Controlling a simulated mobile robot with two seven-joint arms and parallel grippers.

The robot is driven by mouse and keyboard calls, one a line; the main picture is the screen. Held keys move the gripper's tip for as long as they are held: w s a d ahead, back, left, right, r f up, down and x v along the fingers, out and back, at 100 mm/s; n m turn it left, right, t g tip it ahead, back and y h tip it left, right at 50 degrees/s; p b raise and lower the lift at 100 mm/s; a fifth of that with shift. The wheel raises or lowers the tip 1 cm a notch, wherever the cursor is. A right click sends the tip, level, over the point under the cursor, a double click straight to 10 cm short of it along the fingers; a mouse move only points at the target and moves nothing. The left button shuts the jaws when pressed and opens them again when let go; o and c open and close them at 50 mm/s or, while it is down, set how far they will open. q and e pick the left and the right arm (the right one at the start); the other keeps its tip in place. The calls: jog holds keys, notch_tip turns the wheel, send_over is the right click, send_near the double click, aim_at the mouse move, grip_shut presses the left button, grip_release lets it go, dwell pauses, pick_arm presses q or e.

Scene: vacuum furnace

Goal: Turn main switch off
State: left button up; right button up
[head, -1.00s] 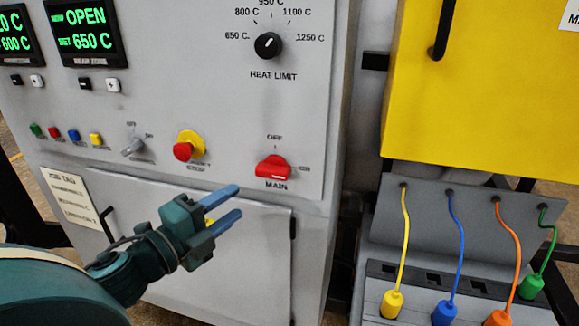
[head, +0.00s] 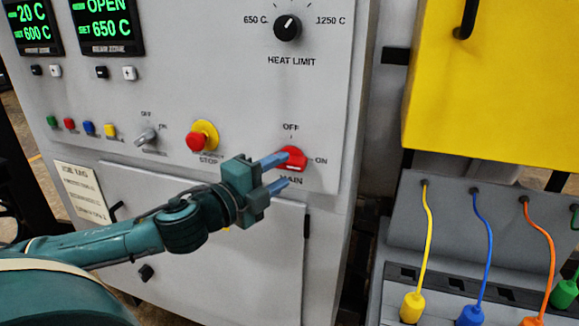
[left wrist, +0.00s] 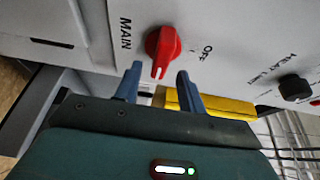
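The red main switch (head: 291,157) is on the grey panel, with OFF printed above it, ON to its right and MAIN below. In the left wrist view the red switch (left wrist: 162,45) has its white-marked end towards my fingers, which matches the ON side. My left gripper (head: 279,172) is open, its two blue fingers at the switch. In the wrist view the open left gripper (left wrist: 160,71) has its fingertips on either side of the switch's marked end. I cannot tell whether they touch it. The upper finger partly covers the switch in the head view. My right gripper is not in view.
A red emergency stop (head: 197,141) on a yellow base and a small grey selector (head: 145,136) are left of the switch. The heat limit knob (head: 287,27) is above. The yellow box (head: 490,90) and a cable panel (head: 450,225) stand to the right.

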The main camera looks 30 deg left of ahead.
aim_at(289, 167)
pick_arm(q)
jog(key=shift+w+d+r+p, duration=0.15)
jog(key=shift+w+p, duration=0.2)
jog(key=shift+w, duration=0.75)
jog(key=shift+w+d, duration=0.15)
jog(key=shift+w, duration=0.5)
grip_shut()
